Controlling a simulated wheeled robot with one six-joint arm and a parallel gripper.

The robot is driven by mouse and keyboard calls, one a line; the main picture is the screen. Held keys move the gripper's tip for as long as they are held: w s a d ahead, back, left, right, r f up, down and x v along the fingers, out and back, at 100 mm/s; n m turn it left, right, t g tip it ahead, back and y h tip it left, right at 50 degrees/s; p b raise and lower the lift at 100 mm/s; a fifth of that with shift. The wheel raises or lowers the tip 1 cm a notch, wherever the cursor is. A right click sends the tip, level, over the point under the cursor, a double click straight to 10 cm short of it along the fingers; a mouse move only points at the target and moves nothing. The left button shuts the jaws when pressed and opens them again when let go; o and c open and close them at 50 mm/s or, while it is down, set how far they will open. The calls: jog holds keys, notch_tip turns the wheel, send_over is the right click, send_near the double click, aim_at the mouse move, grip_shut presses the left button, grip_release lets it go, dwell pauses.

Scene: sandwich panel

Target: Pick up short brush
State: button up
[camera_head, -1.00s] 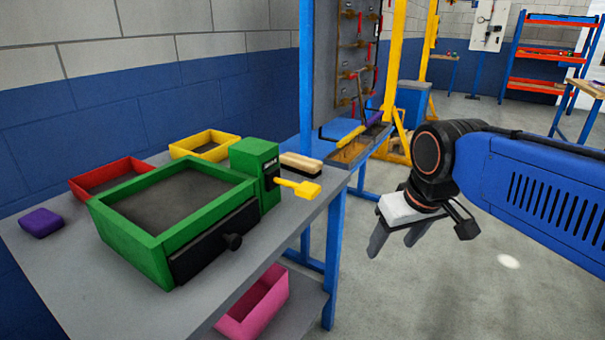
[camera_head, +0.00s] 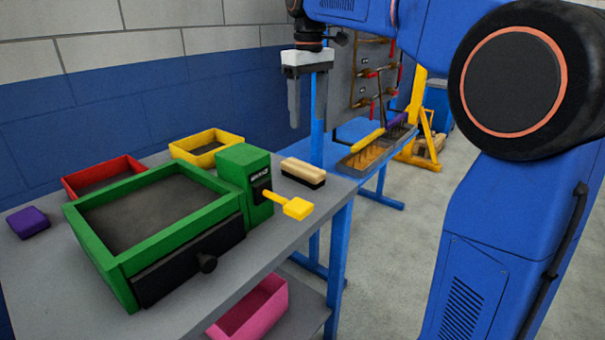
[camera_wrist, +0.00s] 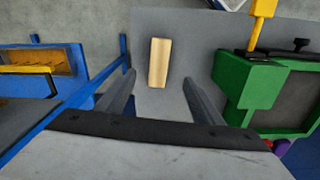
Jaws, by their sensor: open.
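The short brush (camera_head: 303,172) has a pale wooden back and dark bristles. It lies on the grey table top (camera_head: 262,243), behind the yellow handle of the green box. My gripper (camera_head: 308,125) is open and empty, pointing down above the brush and apart from it. In the wrist view the brush (camera_wrist: 158,63) shows its wooden back, lying ahead of the gap between my two fingers (camera_wrist: 158,92). Its bristles are hidden there.
A green box (camera_head: 90,231) with a black drawer and yellow handle (camera_head: 296,208) stands beside the brush. Red (camera_head: 103,172) and yellow (camera_head: 206,147) bins and a purple block (camera_head: 27,222) are farther left. A blue post (camera_head: 318,118) rises close to my gripper.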

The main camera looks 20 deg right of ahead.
jog(key=w, duration=0.2)
send_near(303, 166)
notch_tip(303, 166, down, 5)
jog(key=shift+d+f, duration=0.1)
jog(key=shift+f, duration=0.1)
jog(key=shift+w+f, duration=0.1)
jog(key=shift+f, duration=2.5)
jog(key=c, duration=1.2)
jog(key=shift+r, duration=0.15)
